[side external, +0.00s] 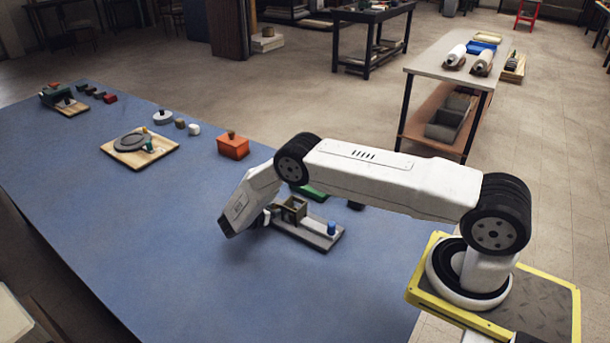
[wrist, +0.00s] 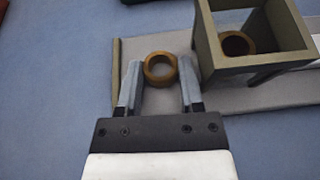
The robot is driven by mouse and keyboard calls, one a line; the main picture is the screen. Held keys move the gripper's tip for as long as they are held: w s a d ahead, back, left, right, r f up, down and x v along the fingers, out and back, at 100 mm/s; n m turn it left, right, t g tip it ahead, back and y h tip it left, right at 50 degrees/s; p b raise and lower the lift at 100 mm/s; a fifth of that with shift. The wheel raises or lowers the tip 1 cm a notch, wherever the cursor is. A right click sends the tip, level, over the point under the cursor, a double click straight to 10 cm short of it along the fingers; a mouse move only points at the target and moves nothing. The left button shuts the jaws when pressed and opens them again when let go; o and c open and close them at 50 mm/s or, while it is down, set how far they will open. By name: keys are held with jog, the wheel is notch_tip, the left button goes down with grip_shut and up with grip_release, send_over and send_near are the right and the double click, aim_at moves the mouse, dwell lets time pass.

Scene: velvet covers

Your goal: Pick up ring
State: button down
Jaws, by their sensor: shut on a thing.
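A brown ring (wrist: 160,82) lies between the two fingers of my gripper (wrist: 161,65) in the wrist view. The fingers are shut on its left and right sides. It is over the left part of a grey board (wrist: 207,100); I cannot tell whether it touches the board. A second brown ring (wrist: 238,51) is inside an open square box frame (wrist: 244,64) on the board, to the right. In the side external view my gripper (side external: 266,218) is low at the board's left end, and the held ring is hidden.
A blue peg (side external: 331,228) stands at the right end of the board. A green object (side external: 312,192) and an orange box (side external: 233,147) stand behind. A wooden board with a grey disc (side external: 131,142) is farther left. The blue table (side external: 150,235) is clear to the front left.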

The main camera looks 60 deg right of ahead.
jog(key=shift+r, duration=0.15)
notch_tip(320, 180, up, 10)
dwell(0.7)
dwell(0.5)
